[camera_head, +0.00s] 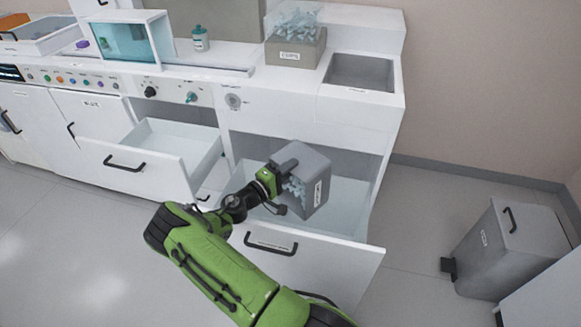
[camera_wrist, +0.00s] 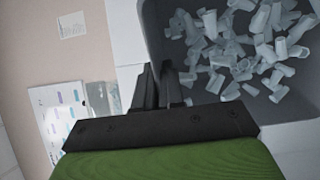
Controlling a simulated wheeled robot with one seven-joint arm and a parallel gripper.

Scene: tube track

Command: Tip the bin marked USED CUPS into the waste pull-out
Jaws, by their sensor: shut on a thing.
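A grey bin (camera_head: 313,162) with a white label, too small to read, hangs tilted over an open pull-out (camera_head: 325,262). Its open side faces left and toward me in the head view, and pale cups (camera_head: 295,188) show at its mouth. My gripper (camera_head: 284,166) is shut on the bin's rim. In the wrist view the fingers (camera_wrist: 162,88) grip the wall of the bin (camera_wrist: 152,25), and many loose cups (camera_wrist: 245,50) lie inside. The pull-out has a white front with a dark handle and a label. The bin and my arm hide part of its inside.
Another drawer (camera_head: 150,172) stands open to the left. A grey pedal bin (camera_head: 510,245) stands on the floor at right. The counter above holds a box of cups marked CUPS (camera_head: 296,52), a sink-like recess (camera_head: 360,73) and a teal-lidded bottle (camera_head: 200,40). Floor at left is clear.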

